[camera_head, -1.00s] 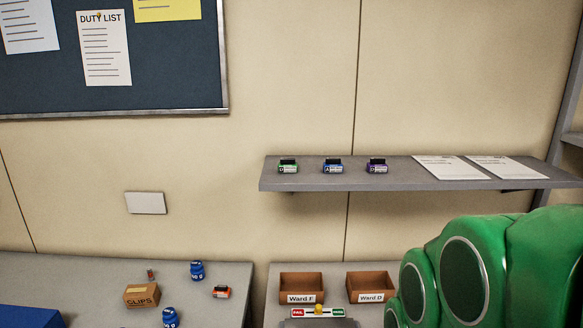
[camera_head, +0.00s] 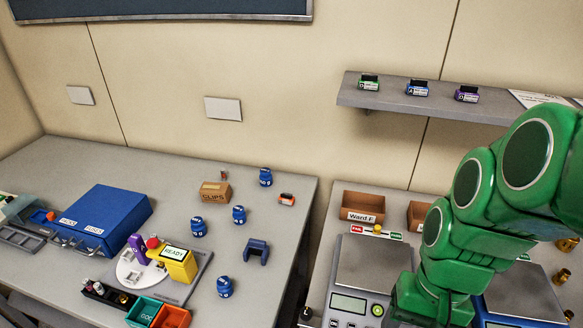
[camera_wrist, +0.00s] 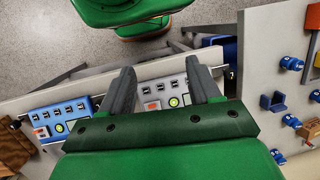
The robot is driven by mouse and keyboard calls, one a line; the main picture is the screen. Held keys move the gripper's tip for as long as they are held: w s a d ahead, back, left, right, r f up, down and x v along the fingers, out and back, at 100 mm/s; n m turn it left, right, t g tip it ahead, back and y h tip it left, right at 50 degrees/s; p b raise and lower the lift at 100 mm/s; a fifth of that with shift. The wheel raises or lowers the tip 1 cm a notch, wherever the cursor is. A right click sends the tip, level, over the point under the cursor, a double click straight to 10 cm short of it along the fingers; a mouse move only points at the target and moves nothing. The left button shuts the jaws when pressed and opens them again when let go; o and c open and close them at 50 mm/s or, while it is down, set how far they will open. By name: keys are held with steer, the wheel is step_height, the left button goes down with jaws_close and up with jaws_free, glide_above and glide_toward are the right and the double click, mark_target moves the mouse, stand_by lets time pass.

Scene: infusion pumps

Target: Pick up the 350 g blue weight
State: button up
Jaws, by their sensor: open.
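Several blue weights stand on the left table in the head view: one at the back by the CLIPS box (camera_head: 265,177), one in the middle (camera_head: 239,214), one left of it (camera_head: 198,227) and one nearest the front (camera_head: 224,286). Their labels are too small to read, so I cannot tell which is the 350 g one. Blue weights also show at the right of the wrist view (camera_wrist: 291,63). My gripper (camera_wrist: 160,82) is open and empty, above the scales' front panels and away from the weights. It is not visible in the head view.
The left table also holds a CLIPS box (camera_head: 214,192), a dark blue bracket (camera_head: 257,251), a yellow READY device (camera_head: 178,264) and a blue case (camera_head: 103,220). A gap separates it from the right table with a grey scale (camera_head: 372,265). A shelf (camera_head: 390,99) hangs above.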

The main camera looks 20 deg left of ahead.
steer(key=w+a+f+m+g+y, duration=0.25)
steer(key=w+a, duration=0.25)
steer(key=a, duration=0.5)
steer(key=w+a+f+m+g+y, duration=0.25)
steer(key=w+a, duration=0.25)
steer(key=a, duration=0.4)
steer(key=m+y, duration=0.4)
steer(key=m, duration=0.1)
glide_toward(227, 280)
steer(key=shift+s+a+f+g, duration=0.3)
steer(key=shift+s+a+f, duration=0.55)
steer(key=shift+a, duration=0.25)
steer(key=shift+a+f, duration=0.15)
steer(key=shift+a, duration=0.15)
steer(key=shift+x, duration=3.65)
steer(key=shift+c, duration=0.3)
jaws_close()
